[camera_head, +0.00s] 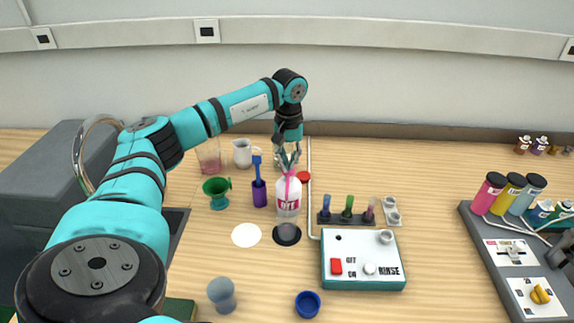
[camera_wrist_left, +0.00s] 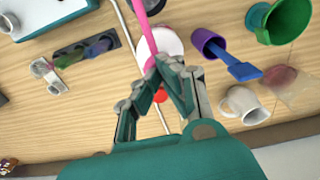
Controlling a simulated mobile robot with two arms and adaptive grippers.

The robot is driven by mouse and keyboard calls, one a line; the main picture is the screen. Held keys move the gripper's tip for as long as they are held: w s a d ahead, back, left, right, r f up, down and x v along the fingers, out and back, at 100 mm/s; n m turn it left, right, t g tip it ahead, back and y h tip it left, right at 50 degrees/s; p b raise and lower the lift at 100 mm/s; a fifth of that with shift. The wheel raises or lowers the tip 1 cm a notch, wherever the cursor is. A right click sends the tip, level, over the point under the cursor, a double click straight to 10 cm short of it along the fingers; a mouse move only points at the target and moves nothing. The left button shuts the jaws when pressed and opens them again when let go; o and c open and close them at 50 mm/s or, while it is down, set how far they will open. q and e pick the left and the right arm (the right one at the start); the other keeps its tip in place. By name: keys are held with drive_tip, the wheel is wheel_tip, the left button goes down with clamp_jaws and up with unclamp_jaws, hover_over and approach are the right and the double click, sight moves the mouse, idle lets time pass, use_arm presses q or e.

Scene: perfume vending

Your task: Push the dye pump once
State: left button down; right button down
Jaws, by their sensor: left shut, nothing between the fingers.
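A white bottle (camera_head: 288,200) with a pink pump top (camera_head: 288,186) and a pink label stands near the middle of the table. In the wrist view its white body (camera_wrist_left: 172,42) and pink pump part (camera_wrist_left: 146,28) show just beyond my fingertips. My left gripper (camera_head: 288,168) is shut and empty, pointing down right above the pump top. In the wrist view the shut fingers (camera_wrist_left: 165,66) overlap the bottle, and I cannot tell whether they touch the pump. At the right stand pink (camera_head: 490,194), yellow (camera_head: 509,195) and blue (camera_head: 528,196) capped bottles with tubes. My right gripper is out of view.
A purple cup with a blue scoop (camera_head: 259,193) and a green cup (camera_head: 217,192) stand left of the bottle. A small rack (camera_head: 345,219) and a teal-edged switch box (camera_head: 362,263) are to its right. A blue bowl (camera_head: 308,304) is in front.

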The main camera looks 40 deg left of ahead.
use_arm(q)
drive_tip(key=shift+f, duration=0.1)
drive_tip(key=shift+r+p, duration=1.45)
drive_tip(key=shift+r, duration=0.3)
drive_tip(key=shift+r, duration=0.1)
wheel_tip(320, 180, up, 6)
drive_tip(key=p, duration=0.4)
drive_tip(key=shift+p, duration=0.35)
drive_tip(key=shift+f, duration=0.2)
